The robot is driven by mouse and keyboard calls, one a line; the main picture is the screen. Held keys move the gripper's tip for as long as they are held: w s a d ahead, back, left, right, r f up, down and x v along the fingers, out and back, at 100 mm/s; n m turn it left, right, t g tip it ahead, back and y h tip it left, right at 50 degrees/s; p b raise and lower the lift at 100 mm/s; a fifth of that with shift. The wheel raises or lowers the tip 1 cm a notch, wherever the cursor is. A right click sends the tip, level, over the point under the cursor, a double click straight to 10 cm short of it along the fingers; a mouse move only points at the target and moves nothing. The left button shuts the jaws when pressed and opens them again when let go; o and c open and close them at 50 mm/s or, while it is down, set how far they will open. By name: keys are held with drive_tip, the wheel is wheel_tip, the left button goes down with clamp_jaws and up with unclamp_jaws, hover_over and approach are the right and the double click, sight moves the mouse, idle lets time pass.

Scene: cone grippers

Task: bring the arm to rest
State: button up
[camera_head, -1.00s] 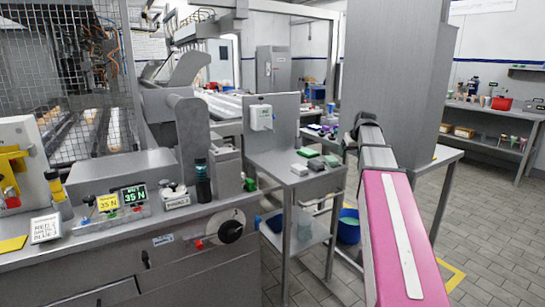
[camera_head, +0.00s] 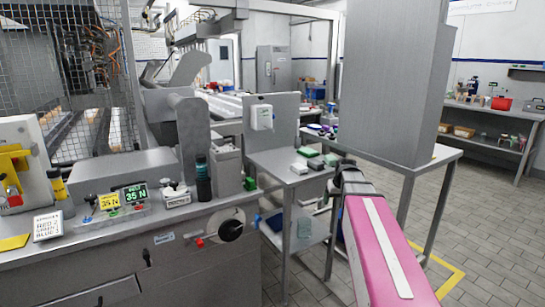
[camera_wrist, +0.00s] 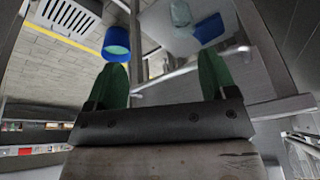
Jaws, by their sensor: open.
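In the wrist view my gripper (camera_wrist: 165,85) has two green fingers standing well apart, with nothing between them. In the head view my pink arm reaches up from the bottom right, with a dark joint at its far end. The gripper itself is hidden from that view. The wrist view shows floor, a blue bucket (camera_wrist: 117,42) close beyond the left finger, and a small table's lower shelf (camera_wrist: 178,42); no contact with them is visible.
A steel bench (camera_head: 120,250) with a black knob fills the left front. A small steel table (camera_head: 285,170) carrying small blocks stands left of my arm. Tiled floor (camera_head: 490,230) is free at right.

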drive_tip(key=s+a+f+g, duration=0.1)
drive_tip(key=s+a+f, duration=0.2)
drive_tip(key=s+f, duration=0.6)
drive_tip(key=s+a+f+m+g, duration=0.1)
drive_tip(key=s+a+f, duration=0.3)
drive_tip(key=s+f, duration=0.5)
drive_tip(key=shift+s+a+g+h, duration=0.15)
drive_tip(key=shift+s+g+h, duration=0.3)
drive_tip(key=shift+g, duration=0.25)
drive_tip(key=shift+f, duration=0.1)
